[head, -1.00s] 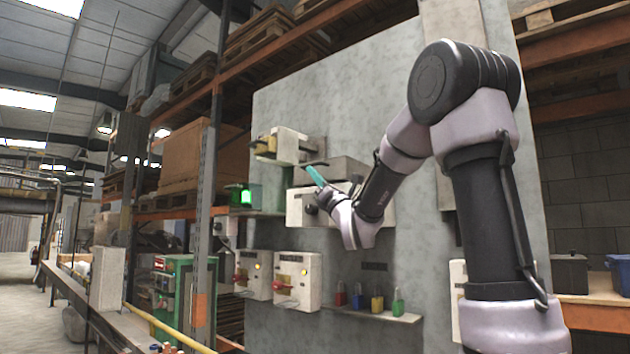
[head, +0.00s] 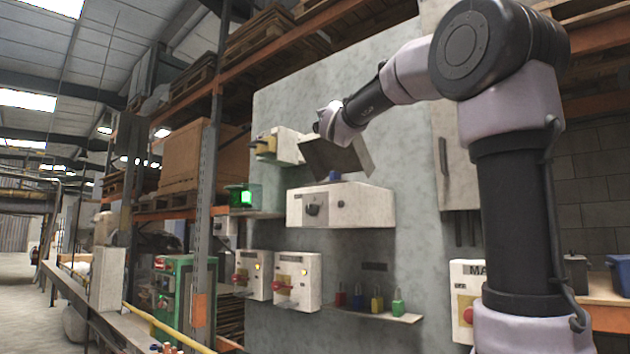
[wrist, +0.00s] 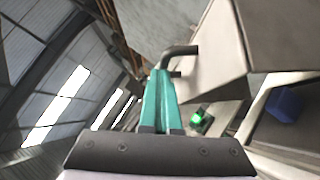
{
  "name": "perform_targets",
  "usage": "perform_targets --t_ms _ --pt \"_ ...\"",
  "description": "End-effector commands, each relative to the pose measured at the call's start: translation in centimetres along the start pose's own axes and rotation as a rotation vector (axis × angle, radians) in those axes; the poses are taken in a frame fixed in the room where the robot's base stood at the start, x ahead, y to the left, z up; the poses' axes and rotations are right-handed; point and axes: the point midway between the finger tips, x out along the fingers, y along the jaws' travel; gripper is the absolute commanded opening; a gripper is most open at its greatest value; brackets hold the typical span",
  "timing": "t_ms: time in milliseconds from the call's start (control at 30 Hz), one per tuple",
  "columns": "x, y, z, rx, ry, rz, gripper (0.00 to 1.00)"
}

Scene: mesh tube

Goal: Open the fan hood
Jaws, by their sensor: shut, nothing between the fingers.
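The fan hood's lid (head: 338,155) is a grey-brown panel tilted up above a white box (head: 340,207) with a dark knob on its front. A blue piece (head: 333,177) shows under the raised lid; it also shows at the right of the wrist view (wrist: 287,101). In the wrist view the lid (wrist: 212,40) fills the upper right, with a dark bent bar handle (wrist: 180,52) at its edge. My gripper (wrist: 160,76) has its teal fingers shut and empty, close beside that bar; I cannot tell whether they touch. In the head view the fingers are hidden near the lid's upper left.
A switch box (head: 279,146) with a yellow handle is just left of the lid. A green-lit unit (head: 241,196) stands farther left. Below are boxes with red knobs (head: 297,281) and a shelf (head: 375,313) with several coloured padlocks.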

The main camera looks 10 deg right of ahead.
Motion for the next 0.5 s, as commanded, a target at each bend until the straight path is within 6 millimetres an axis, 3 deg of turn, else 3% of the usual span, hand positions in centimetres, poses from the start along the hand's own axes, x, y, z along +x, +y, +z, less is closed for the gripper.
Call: perform_targets --t_ms 500 --pt "5.4 1.4 5.4 -0.002 -0.002 0.0 0.0"
